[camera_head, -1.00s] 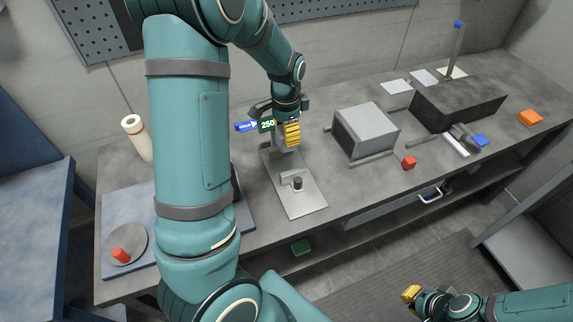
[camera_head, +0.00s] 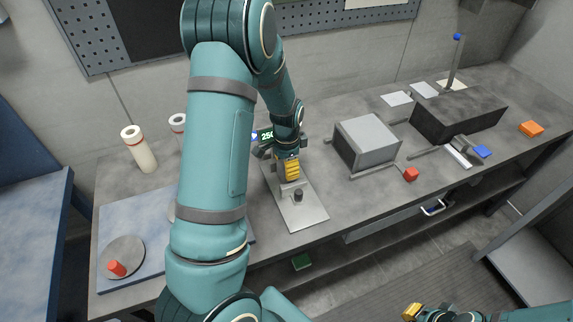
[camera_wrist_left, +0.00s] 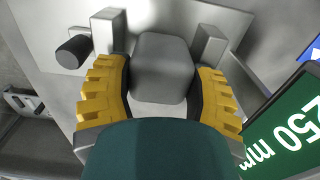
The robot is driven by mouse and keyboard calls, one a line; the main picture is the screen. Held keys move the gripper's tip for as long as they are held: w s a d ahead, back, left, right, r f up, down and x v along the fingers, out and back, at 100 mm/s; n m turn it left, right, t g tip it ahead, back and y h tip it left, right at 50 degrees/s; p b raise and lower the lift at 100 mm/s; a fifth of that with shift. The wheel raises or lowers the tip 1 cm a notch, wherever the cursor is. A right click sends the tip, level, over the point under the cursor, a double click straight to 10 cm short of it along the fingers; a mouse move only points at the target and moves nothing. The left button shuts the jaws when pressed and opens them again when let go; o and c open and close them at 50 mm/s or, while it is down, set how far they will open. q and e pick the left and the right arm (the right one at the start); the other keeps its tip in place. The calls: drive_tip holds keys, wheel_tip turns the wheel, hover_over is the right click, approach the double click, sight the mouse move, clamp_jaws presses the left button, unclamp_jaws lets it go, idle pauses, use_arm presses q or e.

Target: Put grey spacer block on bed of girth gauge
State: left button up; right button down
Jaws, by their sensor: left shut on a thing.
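The girth gauge has a flat light-grey bed (camera_head: 305,215) with a black knob and a green display reading 250. My left gripper (camera_head: 291,170) is low over the bed. In the left wrist view its yellow fingers are shut on the grey spacer block (camera_wrist_left: 162,65). The block is between two upright grey posts, over the pale bed (camera_wrist_left: 185,18). I cannot tell whether it touches the bed. In the head view the block is mostly hidden by the gripper. My right gripper (camera_head: 412,311) is at the bottom edge, away from the bench; its opening is unclear.
A grey box (camera_head: 367,143) and a red cube (camera_head: 411,174) stand right of the gauge. A black block (camera_head: 458,110) is further right. A blue-grey board (camera_head: 125,225) with a round disc lies left. White rolls stand behind it.

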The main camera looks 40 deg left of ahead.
use_arm(q)
drive_tip(key=shift+f, duration=0.2)
drive_tip(key=o, duration=1.3)
drive_tip(key=shift+r, duration=0.1)
drive_tip(key=shift+r, duration=0.2)
wheel_tip(320, 180, up, 12)
drive_tip(key=p, duration=0.2)
drive_tip(key=shift+f, duration=0.15)
